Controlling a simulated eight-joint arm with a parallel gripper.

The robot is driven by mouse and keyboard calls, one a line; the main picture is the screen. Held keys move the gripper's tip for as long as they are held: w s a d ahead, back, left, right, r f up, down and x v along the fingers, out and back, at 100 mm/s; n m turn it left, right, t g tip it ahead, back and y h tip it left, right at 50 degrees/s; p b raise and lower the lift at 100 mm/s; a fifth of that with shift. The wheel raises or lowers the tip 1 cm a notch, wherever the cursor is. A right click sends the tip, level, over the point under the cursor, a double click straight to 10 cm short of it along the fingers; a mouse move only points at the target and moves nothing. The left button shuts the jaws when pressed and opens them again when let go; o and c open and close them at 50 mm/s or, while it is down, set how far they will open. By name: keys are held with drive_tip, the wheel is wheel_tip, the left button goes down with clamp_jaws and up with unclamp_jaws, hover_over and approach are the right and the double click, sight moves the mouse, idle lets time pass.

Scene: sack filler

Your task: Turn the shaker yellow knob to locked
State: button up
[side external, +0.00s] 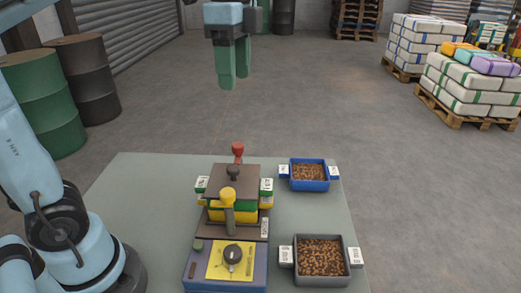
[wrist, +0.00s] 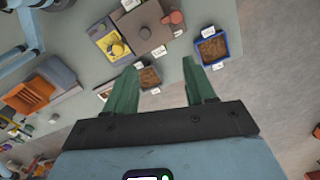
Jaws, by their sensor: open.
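The shaker (side external: 233,182) stands on the grey-green table with a brown lid, a dark knob on top and yellow and green layers below. I cannot tell any locked mark. My gripper (side external: 234,82) hangs high above and beyond the table, with green fingers apart and empty. The fingers also show in the wrist view (wrist: 160,64), with nothing between them but background.
A red knob (side external: 237,149) stands behind the shaker. A yellow panel with a dark dial (side external: 232,256) sits in front. A blue tray (side external: 310,187) and a grey tray (side external: 320,281) of brown pellets stand at right. Drums and sack pallets are farther off.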

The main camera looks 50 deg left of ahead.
sight(227, 192)
drive_tip(key=s+d+n, duration=0.7)
drive_tip(key=s+n, duration=0.2)
drive_tip(key=n, duration=0.3)
drive_tip(key=f, duration=1.7)
drive_tip(key=shift+w+f, duration=0.25)
drive_tip(key=shift+w, duration=0.15)
clamp_jaws()
